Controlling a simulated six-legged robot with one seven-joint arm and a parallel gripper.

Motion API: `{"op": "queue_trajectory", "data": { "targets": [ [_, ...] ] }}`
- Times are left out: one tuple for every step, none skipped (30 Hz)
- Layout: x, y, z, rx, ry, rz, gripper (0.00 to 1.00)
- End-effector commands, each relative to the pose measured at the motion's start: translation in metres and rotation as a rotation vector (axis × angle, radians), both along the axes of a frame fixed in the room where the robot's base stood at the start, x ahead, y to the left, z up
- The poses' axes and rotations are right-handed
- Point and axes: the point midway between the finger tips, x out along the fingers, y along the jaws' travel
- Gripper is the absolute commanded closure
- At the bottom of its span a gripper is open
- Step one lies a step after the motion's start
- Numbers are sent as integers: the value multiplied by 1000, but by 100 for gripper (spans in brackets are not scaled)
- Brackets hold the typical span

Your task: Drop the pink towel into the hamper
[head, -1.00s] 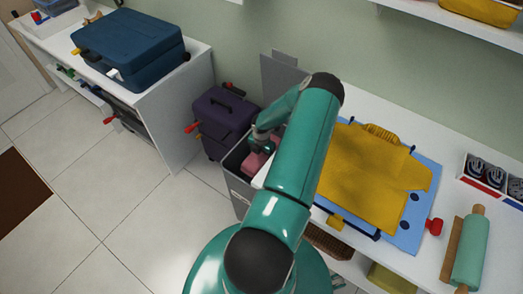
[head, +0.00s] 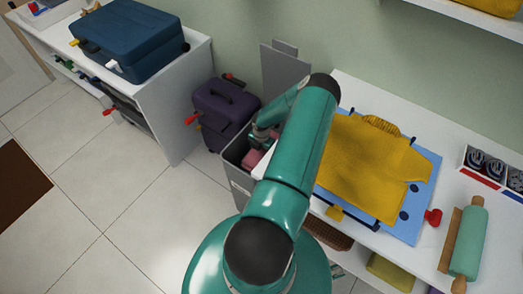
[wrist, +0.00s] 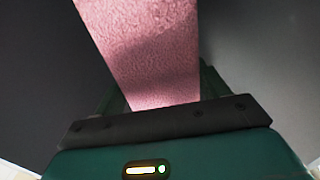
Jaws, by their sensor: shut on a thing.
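The hamper (head: 239,186) is a grey bin with its lid (head: 284,76) raised, standing left of the white table. My gripper (head: 262,140) is at the hamper's opening, shut on the pink towel (head: 252,158), a small part of which shows below it. In the wrist view the towel (wrist: 145,50) stretches away from my gripper as a pink strip, between dark grey surfaces that look like the hamper's inner walls. My arm and the hamper's rim hide the rest of the towel. I cannot see the hamper's bottom.
A yellow cloth (head: 365,165) lies on a blue board (head: 425,190) on the white table, beside a rolling pin (head: 468,243). A purple case (head: 224,108) stands left of the hamper. A blue case (head: 130,45) sits on a white shelf. The tiled floor in front is clear.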

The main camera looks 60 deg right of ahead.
Motion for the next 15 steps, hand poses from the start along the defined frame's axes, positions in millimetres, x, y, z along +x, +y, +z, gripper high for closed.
{"op": "queue_trajectory", "data": {
  "targets": [
    [0,0,-1,0,0,0,39],
    [0,0,-1,0,0,0,39],
    [0,0,-2,0,0,0,39],
    [0,0,-2,0,0,0,39],
    [0,0,-3,0,0,0,39],
    [0,0,-3,0,0,0,39],
    [0,0,-4,0,0,0,39],
    [0,0,-4,0,0,0,39],
    [0,0,-4,0,0,0,39],
    [0,0,-5,0,0,0,39],
    [0,0,-5,0,0,0,39],
    [0,0,-6,0,0,0,39],
    [0,0,-6,0,0,-1,39],
    [0,0,-6,0,-1,-1,39],
    [0,0,-7,0,-1,-1,39]
  ]
}}
